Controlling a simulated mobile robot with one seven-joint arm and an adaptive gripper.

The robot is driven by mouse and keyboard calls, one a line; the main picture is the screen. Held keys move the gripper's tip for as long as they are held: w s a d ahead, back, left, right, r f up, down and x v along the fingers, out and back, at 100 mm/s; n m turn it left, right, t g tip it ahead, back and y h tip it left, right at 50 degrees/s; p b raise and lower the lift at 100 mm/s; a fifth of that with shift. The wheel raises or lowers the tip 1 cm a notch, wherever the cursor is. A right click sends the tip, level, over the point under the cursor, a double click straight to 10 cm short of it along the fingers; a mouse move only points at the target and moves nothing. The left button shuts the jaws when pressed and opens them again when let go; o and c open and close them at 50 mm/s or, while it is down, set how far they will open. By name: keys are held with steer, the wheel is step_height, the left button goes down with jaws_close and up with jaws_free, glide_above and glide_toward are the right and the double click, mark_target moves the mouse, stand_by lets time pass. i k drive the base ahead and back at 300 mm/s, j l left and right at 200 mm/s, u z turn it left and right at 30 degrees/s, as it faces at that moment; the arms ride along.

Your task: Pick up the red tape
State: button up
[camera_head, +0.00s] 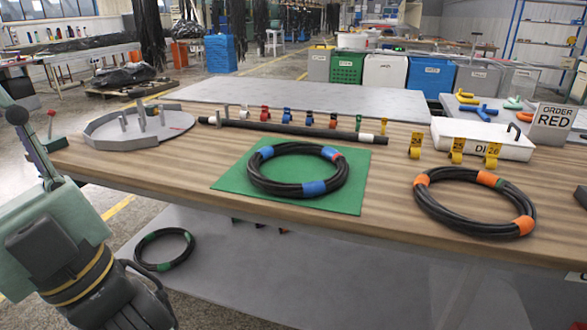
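Small red tape rolls stand in the row of tape rolls behind the long black bar at the back of the wooden table. One red tape (265,113) is toward the left of the row. Another red roll (333,120) is farther right, past two blue ones. They are small here, and how they are held is hard to tell. My arm shows at the lower left, well away from the row. My gripper's fingertips are not visible.
A blue-taped hose coil (314,187) lies on a green mat (230,178), in front of the row. An orange-taped coil (438,212) lies right. A grey round tray (100,134) with upright posts is left. A green-taped coil (150,266) lies below the tabletop.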

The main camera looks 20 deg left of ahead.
mark_target(265, 114)
steer(key=j, duration=0.7)
steer(key=i+j, duration=0.15)
steer(key=j, duration=0.15)
steer(key=i+j, duration=0.1)
steer(key=j, duration=0.2)
steer(key=i+j, duration=0.15)
steer(key=j, duration=0.2)
steer(key=i, duration=1.25)
